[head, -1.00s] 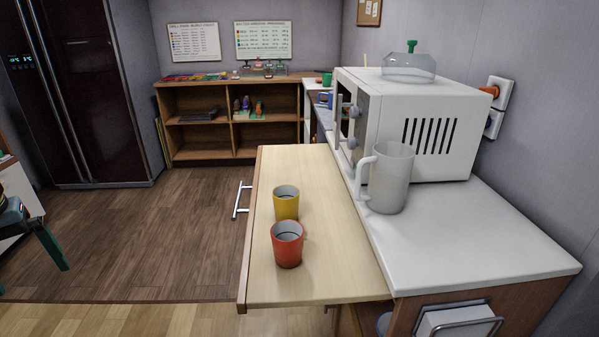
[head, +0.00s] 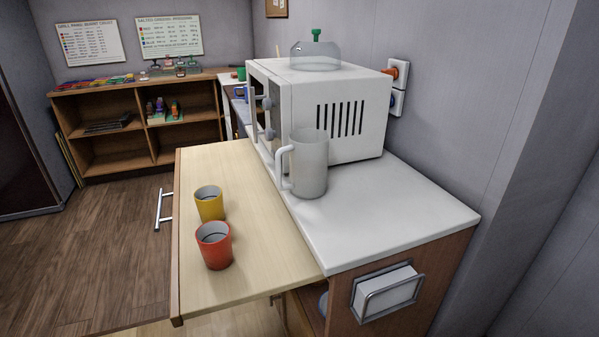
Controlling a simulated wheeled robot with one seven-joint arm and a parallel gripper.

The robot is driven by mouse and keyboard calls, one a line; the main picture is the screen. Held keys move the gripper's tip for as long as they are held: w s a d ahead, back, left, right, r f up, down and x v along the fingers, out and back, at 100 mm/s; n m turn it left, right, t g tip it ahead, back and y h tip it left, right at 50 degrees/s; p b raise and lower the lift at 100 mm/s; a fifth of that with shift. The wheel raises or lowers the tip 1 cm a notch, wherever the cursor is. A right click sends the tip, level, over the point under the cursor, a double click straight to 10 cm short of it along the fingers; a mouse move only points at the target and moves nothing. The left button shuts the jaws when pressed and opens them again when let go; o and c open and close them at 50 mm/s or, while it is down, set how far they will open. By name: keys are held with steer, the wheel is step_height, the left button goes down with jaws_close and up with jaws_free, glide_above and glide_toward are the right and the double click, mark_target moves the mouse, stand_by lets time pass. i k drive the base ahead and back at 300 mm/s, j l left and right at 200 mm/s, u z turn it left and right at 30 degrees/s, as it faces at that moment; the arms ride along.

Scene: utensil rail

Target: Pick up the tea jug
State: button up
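The tea jug (head: 310,165) is a tall, translucent grey-white vessel with a handle on its left side. It stands upright on the white countertop (head: 400,215), near the counter's left edge and in front of the microwave. Nothing is touching it that I can see. My gripper is not in view.
A white microwave (head: 345,115) stands behind the jug, with a glass dome (head: 315,58) on top. A yellow cup (head: 209,204) and a red cup (head: 214,246) stand on the wooden pull-out board (head: 255,265) to the left. The counter right of the jug is clear.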

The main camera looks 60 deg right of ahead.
mark_target(308, 149)
steer(key=z, duration=1.95)
